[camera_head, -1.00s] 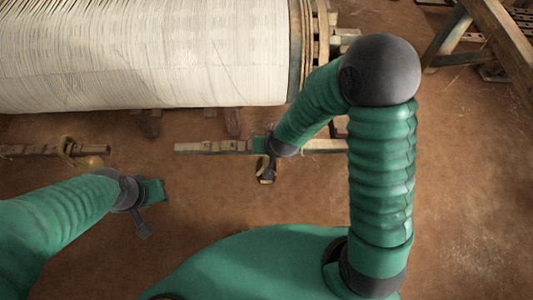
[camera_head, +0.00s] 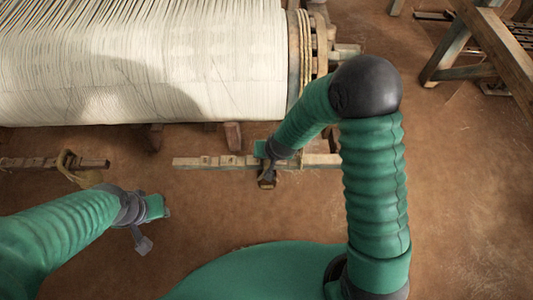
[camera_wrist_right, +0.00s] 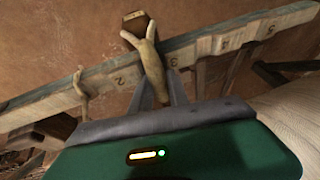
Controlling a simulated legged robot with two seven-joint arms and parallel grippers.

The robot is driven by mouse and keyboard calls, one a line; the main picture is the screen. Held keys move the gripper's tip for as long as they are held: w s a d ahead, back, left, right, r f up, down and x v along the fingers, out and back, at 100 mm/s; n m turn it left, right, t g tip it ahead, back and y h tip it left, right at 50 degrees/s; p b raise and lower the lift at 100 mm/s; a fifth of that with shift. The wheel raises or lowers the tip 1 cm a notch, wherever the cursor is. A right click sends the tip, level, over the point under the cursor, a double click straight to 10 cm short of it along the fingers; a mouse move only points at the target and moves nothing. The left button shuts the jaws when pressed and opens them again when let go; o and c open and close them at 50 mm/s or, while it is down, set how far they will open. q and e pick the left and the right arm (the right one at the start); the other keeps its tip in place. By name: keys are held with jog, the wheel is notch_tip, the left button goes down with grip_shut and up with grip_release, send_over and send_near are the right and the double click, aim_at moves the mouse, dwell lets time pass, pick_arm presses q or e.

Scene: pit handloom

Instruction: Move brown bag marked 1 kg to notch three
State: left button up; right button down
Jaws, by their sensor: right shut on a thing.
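In the right wrist view, my right gripper (camera_wrist_right: 162,92) is shut on the tan cord neck of the brown bag (camera_wrist_right: 135,24). The bag's dark end hangs beyond the fingers. I cannot tell whether the cord rests in the notch. In the head view the bag (camera_head: 267,181) is at the beam's near edge, below my right gripper (camera_head: 266,163). My left gripper (camera_head: 150,231) is away to the left, and its jaws are unclear.
Another cord loop (camera_wrist_right: 83,87) is on the beam beside mark 2, with a brown block near it. A second beam (camera_head: 28,163) with a cord loop lies at the left. The white warp roll (camera_head: 150,65) is behind.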

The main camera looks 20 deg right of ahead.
jog(key=shift+f, duration=0.25)
dwell(0.7)
jog(key=c, duration=1.2)
grip_release()
jog(key=shift+a, duration=0.1)
jog(key=shift+s+f, duration=0.1)
jog(key=s+d+r+n+p, duration=0.1)
jog(key=s+r+p, duration=0.3)
jog(key=r, duration=0.4)
jog(key=s+d+r+n+g+p, duration=0.1)
jog(key=s+d+r+p, duration=0.1)
jog(key=s+r+p, duration=0.3)
jog(key=s+d+r+n+g+p, duration=0.1)
jog(key=s+r+p, duration=0.3)
jog(key=r, duration=0.9)
jog(key=shift+s+d+n+h, duration=0.3)
jog(key=shift+s+d, duration=0.4)
jog(key=shift+s, duration=0.15)
jog(key=shift+s, duration=0.1)
